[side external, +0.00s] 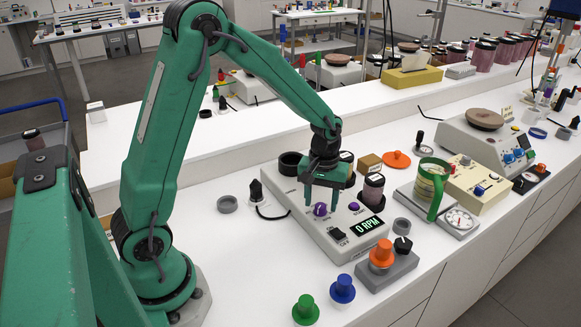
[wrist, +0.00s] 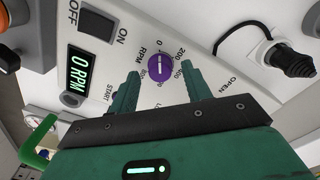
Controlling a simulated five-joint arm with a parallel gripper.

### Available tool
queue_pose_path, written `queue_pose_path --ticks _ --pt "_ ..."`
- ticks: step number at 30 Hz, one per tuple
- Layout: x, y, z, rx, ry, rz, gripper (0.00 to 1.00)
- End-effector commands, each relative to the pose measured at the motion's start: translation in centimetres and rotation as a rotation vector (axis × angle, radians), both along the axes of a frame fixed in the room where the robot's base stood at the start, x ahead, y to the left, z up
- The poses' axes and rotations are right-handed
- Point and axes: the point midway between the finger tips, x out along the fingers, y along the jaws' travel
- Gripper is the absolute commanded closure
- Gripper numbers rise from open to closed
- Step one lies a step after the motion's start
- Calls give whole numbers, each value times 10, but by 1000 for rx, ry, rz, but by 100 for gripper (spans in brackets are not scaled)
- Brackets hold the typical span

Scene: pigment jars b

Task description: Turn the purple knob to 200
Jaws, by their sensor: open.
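The purple knob (side external: 320,209) sits on the top panel of a white-grey machine (side external: 350,240). In the wrist view the knob (wrist: 161,67) shows a white pointer line toward the 0 mark, with 200 and 400 printed to its right. The machine's display (side external: 366,224) reads 0 RPM, as it does in the wrist view (wrist: 82,73). My gripper (side external: 320,204) is open above the knob, one finger to each side. In the wrist view my gripper's fingertips (wrist: 160,74) flank the knob with gaps; their height above the panel is unclear.
A purple START button (side external: 354,206) and a black ON/OFF switch (side external: 338,234) lie near the knob. A black plug with a cable (side external: 256,190) stands left. An orange knob (side external: 381,251) stands in front.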

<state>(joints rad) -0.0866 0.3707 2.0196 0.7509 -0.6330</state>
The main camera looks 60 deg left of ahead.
Motion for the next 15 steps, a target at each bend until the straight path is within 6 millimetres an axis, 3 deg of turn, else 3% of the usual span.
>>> queue_pose_path --ticks 11,12,15 --pt "0 0 -7 -1 1 0 51" --pt "0 0 -7 0 0 0 53" --pt "0 0 -6 0 0 0 73"
